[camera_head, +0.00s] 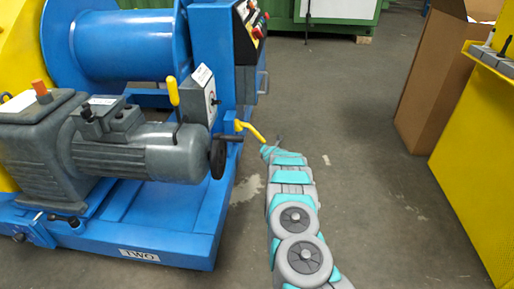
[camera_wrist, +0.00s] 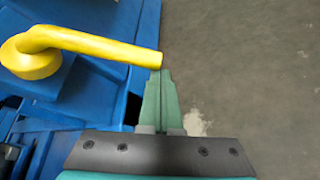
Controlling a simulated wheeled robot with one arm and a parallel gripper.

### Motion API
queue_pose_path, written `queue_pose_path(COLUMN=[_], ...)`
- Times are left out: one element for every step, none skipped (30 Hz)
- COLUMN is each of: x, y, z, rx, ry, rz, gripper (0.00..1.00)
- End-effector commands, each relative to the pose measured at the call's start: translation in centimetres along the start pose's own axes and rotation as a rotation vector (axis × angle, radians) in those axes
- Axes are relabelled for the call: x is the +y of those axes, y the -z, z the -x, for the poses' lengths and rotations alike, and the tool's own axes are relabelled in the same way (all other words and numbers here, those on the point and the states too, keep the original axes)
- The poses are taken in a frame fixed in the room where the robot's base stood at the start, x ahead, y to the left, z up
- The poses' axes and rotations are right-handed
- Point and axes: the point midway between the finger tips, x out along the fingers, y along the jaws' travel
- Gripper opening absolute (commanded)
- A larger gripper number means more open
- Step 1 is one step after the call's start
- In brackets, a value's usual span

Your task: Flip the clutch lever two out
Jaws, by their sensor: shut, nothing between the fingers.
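A bent yellow lever (camera_head: 251,131) sticks out to the right from the blue machine, whose base carries a label "TWO" (camera_head: 139,256). In the wrist view the lever (camera_wrist: 95,45) runs from a round yellow hub at the upper left to a free end at the upper middle. My gripper (camera_head: 270,148) is beside the lever's free end. In the wrist view my gripper (camera_wrist: 161,80) has its green fingers shut together, with nothing between them. The fingertips are right at the lever's free end; I cannot tell if they touch it.
A grey motor (camera_head: 145,148) with a black handwheel (camera_head: 217,158) is left of the lever. An upright yellow handle (camera_head: 173,92) stands near a grey box. A cardboard box (camera_head: 432,85) and a yellow machine (camera_head: 480,150) are at the right. Grey floor (camera_head: 345,130) lies clear between.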

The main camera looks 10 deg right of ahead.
Motion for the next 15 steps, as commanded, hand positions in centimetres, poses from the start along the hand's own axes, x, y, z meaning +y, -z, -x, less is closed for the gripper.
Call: queue_pose_path(x=[0.7, 0.7, 0.8, 0.9, 0.9, 1.0, 1.1, 1.1, 1.3, 1.4, 1.3, 1.4, 1.4, 1.5, 1.6], y=[-1.3, -1.6, -2.1, -2.5, -2.9, -3.3, -3.6, -4.0, -4.5, -4.8, -5.2, -5.5, -5.7, -5.9, -6.1], z=[0.7, 0.9, 1.2, 1.4, 1.7, 1.9, 2.1, 2.3, 2.5, 2.7, 2.9, 3.1, 3.2, 3.3, 3.5], rx=[-0.003, -0.002, -0.002, -0.002, -0.002, -0.001, -0.001, -0.002, -0.003, -0.004, -0.004, -0.004, -0.004, -0.003, -0.003], ry=[0.021, 0.036, 0.055, 0.067, 0.081, 0.1, 0.113, 0.126, 0.139, 0.149, 0.149, 0.148, 0.148, 0.148, 0.148], rz=[0.039, 0.063, 0.095, 0.119, 0.143, 0.172, 0.195, 0.216, 0.245, 0.263, 0.259, 0.257, 0.255, 0.255, 0.255], gripper=[0.0, 0.0, 0.0, 0.0, 0.0, 0.0, 0.0, 0.0, 0.0, 0.0, 0.0, 0.0, 0.0, 0.0, 0.0])
